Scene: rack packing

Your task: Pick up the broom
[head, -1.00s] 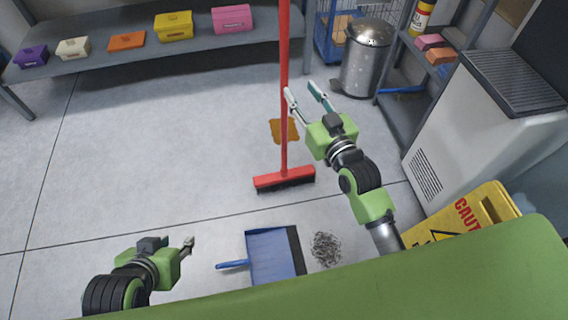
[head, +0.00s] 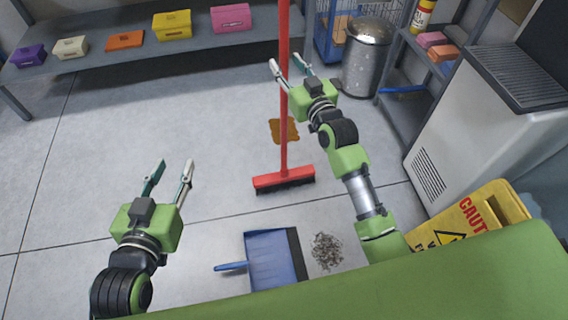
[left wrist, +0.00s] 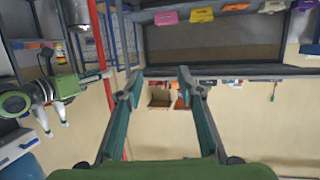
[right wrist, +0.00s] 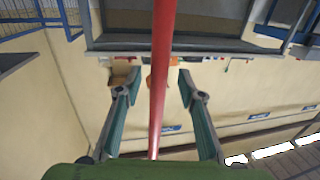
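The broom has a long red handle (head: 284,100) standing upright and a red head with dark bristles (head: 284,180) on the floor. My right gripper (head: 288,68) is open, with its two fingers at either side of the handle in the head view. In the right wrist view the red handle (right wrist: 162,80) runs between the open fingertips (right wrist: 152,80); I cannot tell if they touch it. My left gripper (head: 170,172) is open and empty, over the floor left of the broom. The handle (left wrist: 103,60) also shows in the left wrist view, left of the left fingers (left wrist: 158,82).
A blue dustpan (head: 270,262) and a pile of debris (head: 326,251) lie near my base. A brown stain (head: 284,130) is behind the broom. A metal bin (head: 368,60), white machine (head: 480,125) and yellow caution sign (head: 470,220) stand right. Floor at left is clear.

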